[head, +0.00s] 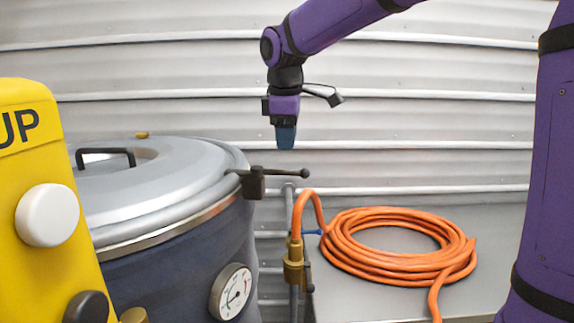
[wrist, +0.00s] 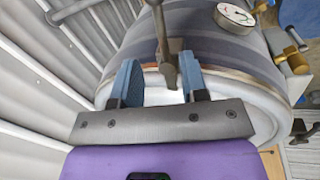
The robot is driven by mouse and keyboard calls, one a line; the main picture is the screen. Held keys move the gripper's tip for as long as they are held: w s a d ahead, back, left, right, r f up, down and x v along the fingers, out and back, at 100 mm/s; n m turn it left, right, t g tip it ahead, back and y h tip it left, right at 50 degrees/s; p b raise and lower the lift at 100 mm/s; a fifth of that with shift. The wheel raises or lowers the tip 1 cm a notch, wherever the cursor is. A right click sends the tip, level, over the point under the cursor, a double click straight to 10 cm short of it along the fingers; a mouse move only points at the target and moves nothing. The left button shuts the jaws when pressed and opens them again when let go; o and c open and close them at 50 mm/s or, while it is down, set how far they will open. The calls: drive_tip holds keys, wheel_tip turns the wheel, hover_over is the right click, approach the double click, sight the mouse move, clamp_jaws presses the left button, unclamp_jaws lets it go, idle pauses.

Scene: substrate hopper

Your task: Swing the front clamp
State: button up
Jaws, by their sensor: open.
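A dark metal clamp (head: 256,184) with a bar handle sits at the right rim of the silver lid (head: 165,180) on the blue-grey hopper (head: 178,258). I cannot tell for sure that it is the front clamp. My gripper (head: 285,140) is above and slightly right of it in the head view, pointing down and apart from it. In the wrist view my blue fingers (wrist: 158,65) are open, and the dark clamp (wrist: 163,42) shows between them. The fingers hold nothing. Part of the lid is hidden behind my gripper in the wrist view.
A coiled orange hose (head: 400,250) lies on a grey surface at right, with a brass fitting (head: 293,262) near the clamp. A yellow panel (head: 30,150) stands at left. A gauge (head: 231,291) is on the hopper. A corrugated wall (head: 150,70) closes the back.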

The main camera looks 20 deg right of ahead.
sight(288, 171)
drive_tip(key=f, duration=0.5)
drive_tip(key=w+f, duration=0.1)
drive_tip(key=f, duration=0.1)
drive_tip(key=shift+w+d+f, duration=0.1)
drive_tip(key=shift+d+f, duration=0.05)
drive_tip(key=shift+d, duration=0.2)
clamp_jaws()
